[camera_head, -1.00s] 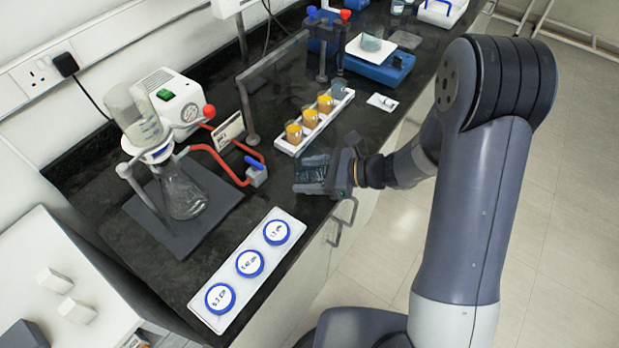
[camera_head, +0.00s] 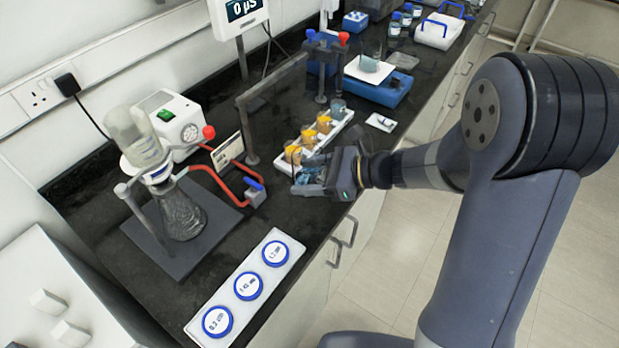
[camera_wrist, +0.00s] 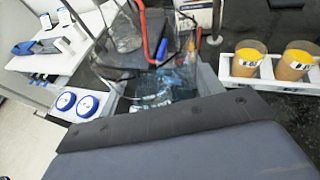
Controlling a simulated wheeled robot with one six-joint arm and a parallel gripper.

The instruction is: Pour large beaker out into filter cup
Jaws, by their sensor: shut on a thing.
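My gripper (camera_head: 312,176) is shut on a clear glass beaker (camera_wrist: 160,80), likely the large beaker, and holds it over the bench in front of the row of orange cups. Bluish content shows low in the beaker in the wrist view. The filter cup (camera_head: 135,137) is a clear cup on top of a conical flask (camera_head: 181,213), held in a stand at the left of the bench. My gripper is to the right of the filter cup and apart from it. The beaker's rim is hard to make out in the head view.
A white rack (camera_head: 330,140) with orange-filled cups stands just behind my gripper. A red hose (camera_head: 222,184) and blue valve (camera_head: 255,192) lie between flask and gripper. A white tray with round blue-rimmed dishes (camera_head: 248,286) lies at the front. A white pump (camera_head: 178,125) stands behind the flask.

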